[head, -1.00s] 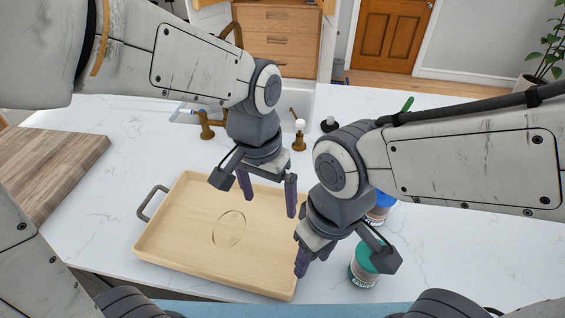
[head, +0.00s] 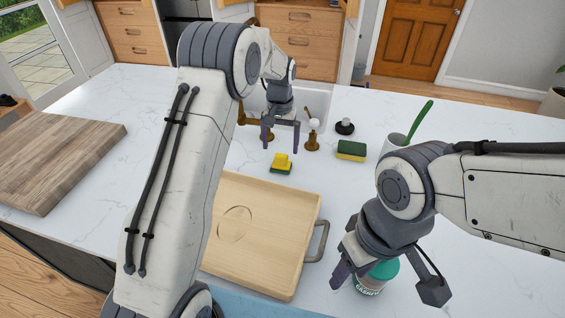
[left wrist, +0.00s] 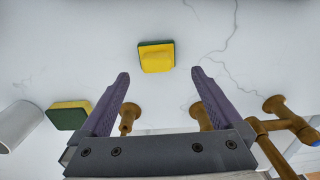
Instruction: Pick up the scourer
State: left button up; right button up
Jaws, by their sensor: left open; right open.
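A plain yellow-and-green sponge (head: 351,151) lies to the right, beside a black-based stopper (head: 345,127) and a pot with a green-handled brush (head: 420,118). A wooden tray (head: 285,265) and a cutting board (head: 60,165) occupy the counter.

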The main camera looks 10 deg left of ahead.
aim_at(281, 155)
pick_arm(q)
jog(key=f, duration=0.1)
jog(key=f+p, duration=0.1)
jog(key=f, duration=0.1)
jog(key=f+p, duration=0.1)
jog(key=shift+s+d+f, duration=0.2)
jog(key=shift+s+f, duration=0.15)
jog(key=shift+f, duration=0.5)
jog(key=shift+c, duration=0.3)
jog(key=shift+w, duration=0.1)
jog(key=c, duration=1.3)
jog(key=shift+c, duration=0.2)
jog(key=shift+r, duration=0.15)
